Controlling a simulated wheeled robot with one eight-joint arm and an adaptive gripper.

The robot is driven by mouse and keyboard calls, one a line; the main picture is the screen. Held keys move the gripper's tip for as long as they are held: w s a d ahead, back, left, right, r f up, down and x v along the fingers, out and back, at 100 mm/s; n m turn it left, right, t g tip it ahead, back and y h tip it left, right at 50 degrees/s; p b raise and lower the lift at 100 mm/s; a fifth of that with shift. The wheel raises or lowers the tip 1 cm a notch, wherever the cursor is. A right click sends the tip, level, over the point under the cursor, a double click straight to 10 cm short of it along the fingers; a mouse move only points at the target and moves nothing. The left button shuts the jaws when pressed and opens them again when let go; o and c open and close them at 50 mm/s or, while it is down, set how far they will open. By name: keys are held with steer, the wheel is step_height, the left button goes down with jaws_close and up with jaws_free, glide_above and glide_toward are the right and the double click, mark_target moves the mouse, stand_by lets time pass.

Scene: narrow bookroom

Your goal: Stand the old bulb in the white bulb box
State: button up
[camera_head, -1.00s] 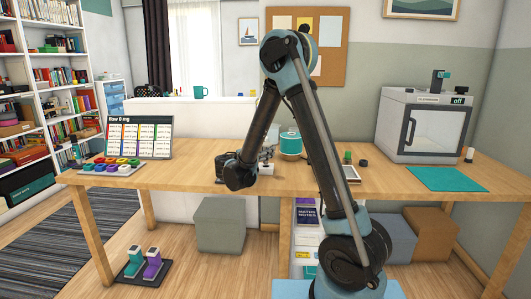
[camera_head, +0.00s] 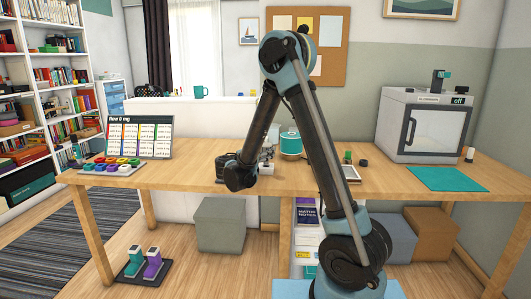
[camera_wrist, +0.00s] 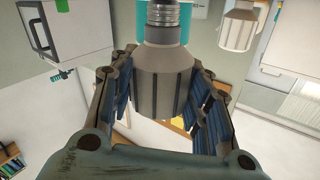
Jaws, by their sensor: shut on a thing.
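The bulb (camera_wrist: 163,80) is in the wrist view, a grey-beige ribbed body with a silver screw cap at the top of the picture. My gripper (camera_wrist: 163,95) is shut on the ribbed body, its blue-padded fingers on both sides. A second, similar ribbed bulb-like body (camera_wrist: 240,28) shows apart at the upper right of the wrist view. In the head view my gripper is at the desk's middle, mostly hidden by my arm, and the held bulb cannot be made out. A small whitish thing (camera_head: 267,169) stands there on the desk; I cannot tell whether it is the white bulb box.
A teal cylinder (camera_head: 291,143) stands close to the right of my gripper on the wooden desk (camera_head: 200,176). A white cabinet (camera_head: 423,125) and a teal mat (camera_head: 446,179) are farther right. A chart (camera_head: 140,138) and coloured blocks (camera_head: 111,165) are at left.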

steer(key=shift+f, duration=0.4)
steer(key=shift+r, duration=0.15)
steer(key=shift+r, duration=0.35)
steer(key=shift+f, duration=0.5)
stand_by(0.9)
steer(key=shift+r, duration=0.15)
steer(key=shift+r, duration=0.35)
stand_by(0.5)
steer(key=shift+f, duration=0.5)
stand_by(0.5)
